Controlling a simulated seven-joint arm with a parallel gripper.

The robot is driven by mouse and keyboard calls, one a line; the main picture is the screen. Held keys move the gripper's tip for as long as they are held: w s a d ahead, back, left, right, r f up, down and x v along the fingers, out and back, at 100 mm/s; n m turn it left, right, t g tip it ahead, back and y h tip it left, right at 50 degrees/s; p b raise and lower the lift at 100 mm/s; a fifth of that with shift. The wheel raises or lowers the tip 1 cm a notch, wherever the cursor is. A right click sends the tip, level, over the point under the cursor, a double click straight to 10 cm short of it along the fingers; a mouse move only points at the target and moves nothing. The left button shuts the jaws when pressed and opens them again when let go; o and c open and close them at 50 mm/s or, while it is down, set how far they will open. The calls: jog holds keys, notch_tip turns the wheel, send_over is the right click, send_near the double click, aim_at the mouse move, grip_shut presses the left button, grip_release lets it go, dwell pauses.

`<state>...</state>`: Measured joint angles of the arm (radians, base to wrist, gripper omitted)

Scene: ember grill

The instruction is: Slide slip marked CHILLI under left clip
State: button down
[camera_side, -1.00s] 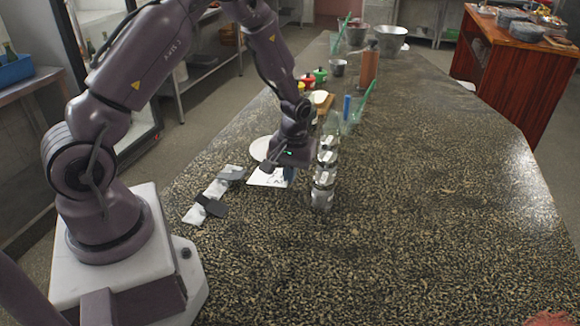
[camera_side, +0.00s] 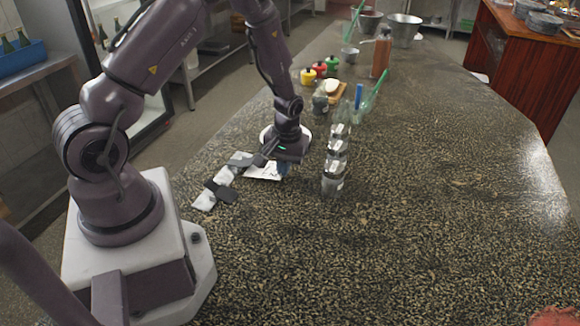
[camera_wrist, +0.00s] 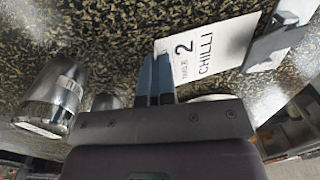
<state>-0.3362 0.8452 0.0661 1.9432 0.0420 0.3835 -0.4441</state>
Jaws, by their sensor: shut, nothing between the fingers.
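The white slip marked CHILLI (camera_wrist: 215,52), also printed with a 2, lies flat on the counter; it also shows in the side view (camera_side: 263,172). My gripper (camera_wrist: 155,62) is shut with nothing between its blue fingers. The fingers point down at the slip's edge farthest from the clip; whether they press on it is unclear. In the side view my gripper (camera_side: 284,171) stands right of the slip. A silver bar (camera_side: 205,201) carries two dark clips. The slip's other end meets the farther clip (camera_side: 240,160), grey in the wrist view (camera_wrist: 274,42). I cannot tell whether it is under the flap.
A row of glass shakers (camera_side: 333,180) with pale labels stands just right of my gripper. Coloured-lid pots (camera_side: 319,69) and a small board (camera_side: 338,92) stand farther back.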

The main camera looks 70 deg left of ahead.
jog(key=shift+s+a, duration=0.1)
dwell(0.3)
jog(key=c, duration=1.4)
grip_release()
jog(key=shift+o, duration=0.2)
jog(key=shift+r, duration=3.5)
